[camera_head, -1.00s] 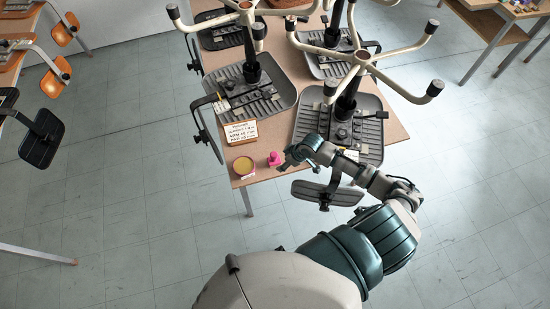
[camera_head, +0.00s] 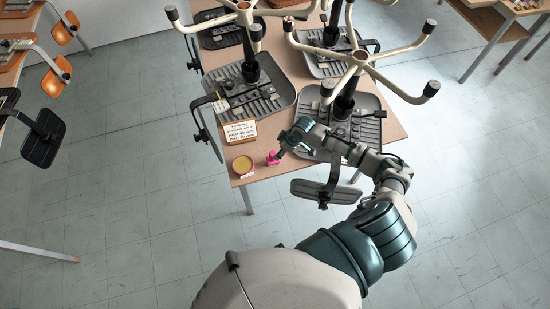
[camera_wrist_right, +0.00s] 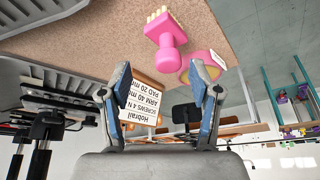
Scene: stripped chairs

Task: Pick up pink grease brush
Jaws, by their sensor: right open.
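The pink grease brush (camera_head: 272,158) stands near the front edge of the table, just right of a round tin (camera_head: 243,165) of yellow grease. In the right wrist view, which is upside down, the brush (camera_wrist_right: 166,42) shows its knobbed pink handle and pale bristles. The pink tin (camera_wrist_right: 204,66) is beside it. My right gripper (camera_head: 279,151) is close to the brush and partly overlaps it in the head view. In the wrist view its two fingers (camera_wrist_right: 161,80) are apart, with the brush beyond them and nothing between held. My left gripper is not in view.
A lettered sign card (camera_head: 240,132) stands behind the tin. The floor in front is clear.

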